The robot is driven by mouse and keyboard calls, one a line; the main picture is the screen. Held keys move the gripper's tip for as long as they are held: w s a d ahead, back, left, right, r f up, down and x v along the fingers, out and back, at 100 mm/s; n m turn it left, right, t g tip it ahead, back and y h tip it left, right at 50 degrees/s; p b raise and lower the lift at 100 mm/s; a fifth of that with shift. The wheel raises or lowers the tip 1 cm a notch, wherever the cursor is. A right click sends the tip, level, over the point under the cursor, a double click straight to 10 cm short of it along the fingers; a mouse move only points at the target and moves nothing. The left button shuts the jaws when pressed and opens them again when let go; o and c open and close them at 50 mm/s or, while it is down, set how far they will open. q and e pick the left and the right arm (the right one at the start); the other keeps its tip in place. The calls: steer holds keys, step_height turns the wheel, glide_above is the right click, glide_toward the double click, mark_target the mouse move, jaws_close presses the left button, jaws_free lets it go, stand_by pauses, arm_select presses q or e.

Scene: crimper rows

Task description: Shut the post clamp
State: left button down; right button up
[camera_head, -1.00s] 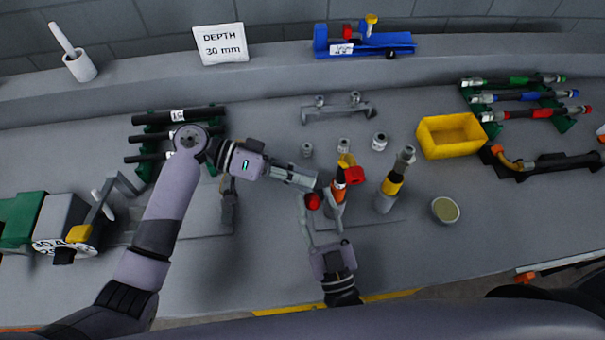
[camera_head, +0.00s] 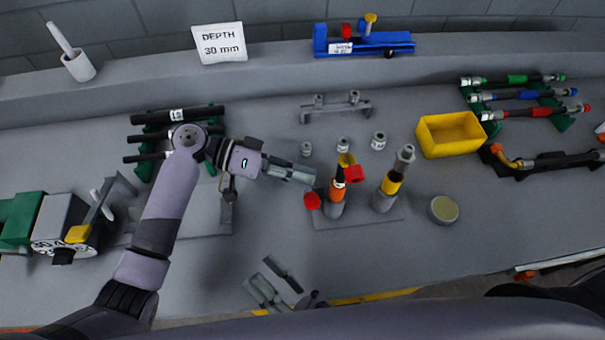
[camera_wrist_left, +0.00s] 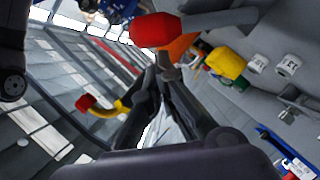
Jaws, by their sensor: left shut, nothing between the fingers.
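The post clamp stands on a grey base plate (camera_head: 360,218); it has an orange post (camera_head: 337,195), a red block (camera_head: 354,174) at its upper right and a red knob (camera_head: 312,200) at its lower left. In the left wrist view a red knob (camera_wrist_left: 158,31) and orange part (camera_wrist_left: 181,45) show just beyond the fingers. I cannot tell whether the clamp is open. My left gripper (camera_head: 312,179) is shut and empty, close to the post's left side; its fingers show in the wrist view (camera_wrist_left: 165,72). My right gripper (camera_head: 275,281) is open and empty near the front edge.
A post with a yellow band (camera_head: 391,187) stands right of the clamp. Small grey fittings (camera_head: 379,140) stand behind. A yellow bin (camera_head: 450,135) and a round dish (camera_head: 444,210) are to the right. A rack of black hoses (camera_head: 175,115) is behind my left arm.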

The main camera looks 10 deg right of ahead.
steer(key=s+d+f+n+g+y, duration=0.1)
steer(key=s+d+f+g+y, duration=0.1)
steer(key=s+f+g, duration=0.85)
steer(key=s+d+f+g+h, duration=0.2)
steer(key=s+d+f, duration=0.1)
steer(key=d+f, duration=0.35)
steer(key=s+d+f+g+h, duration=0.2)
steer(key=s+d+f, duration=0.25)
steer(key=f, duration=0.35)
steer(key=w+d+f+t+h, duration=0.3)
steer(key=w+d+f+h, duration=0.7)
steer(key=w+f, duration=0.55)
arm_select(q)
steer(key=shift+s+f+m, duration=0.1)
steer(key=shift+s+m, duration=0.2)
steer(key=shift+s, duration=0.05)
arm_select(e)
steer(key=s+d+f+g+h, duration=0.3)
steer(key=s+d+f+g, duration=0.1)
steer(key=s+f, duration=0.6)
steer(key=shift+s+f+m+g, duration=0.35)
steer(key=shift+s+g, duration=0.3)
steer(key=shift+s, duration=0.5)
